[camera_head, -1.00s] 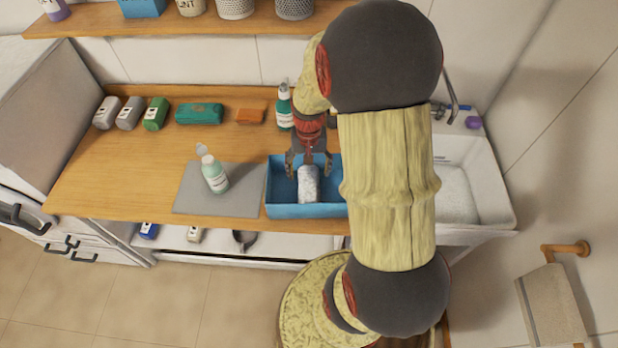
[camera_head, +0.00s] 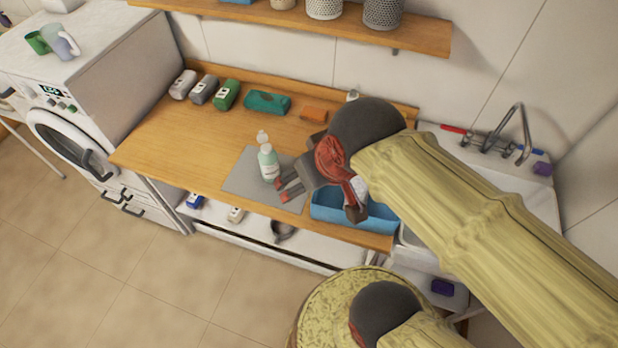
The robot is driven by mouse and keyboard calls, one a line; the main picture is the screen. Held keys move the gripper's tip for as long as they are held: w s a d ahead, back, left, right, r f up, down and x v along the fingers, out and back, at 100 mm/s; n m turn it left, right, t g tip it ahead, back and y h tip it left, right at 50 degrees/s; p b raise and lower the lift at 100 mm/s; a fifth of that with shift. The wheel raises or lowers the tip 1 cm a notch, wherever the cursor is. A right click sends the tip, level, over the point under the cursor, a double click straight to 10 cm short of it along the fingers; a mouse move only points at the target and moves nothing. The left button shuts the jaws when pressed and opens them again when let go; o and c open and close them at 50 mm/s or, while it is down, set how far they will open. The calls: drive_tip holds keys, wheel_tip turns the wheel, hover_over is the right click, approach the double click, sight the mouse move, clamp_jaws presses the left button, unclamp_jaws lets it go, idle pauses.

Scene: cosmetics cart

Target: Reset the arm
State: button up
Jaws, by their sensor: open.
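My gripper (camera_head: 284,188) is open and empty, with its fingers pointing left. It is above the right part of the grey mat (camera_head: 245,180), close to a pale green bottle (camera_head: 268,164) in this view; I cannot tell if they touch. The bottle stands upright on the mat. My arm reaches in from the lower right, over the blue box (camera_head: 340,212). The arm hides part of the box, and the white item seen in it earlier is not clearly visible.
A sink with a tap (camera_head: 520,130) is at the right. A shelf (camera_head: 300,22) hangs above. A washing machine (camera_head: 100,75) stands left. The counter's left part (camera_head: 165,140) is clear.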

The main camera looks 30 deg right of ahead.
drive_tip(key=shift+s+a+r, duration=0.15)
drive_tip(key=shift+s+a, duration=0.1)
wheel_tip(320, 180, down, 9)
drive_tip(key=b, duration=0.9)
drive_tip(key=shift+c, duration=0.8)
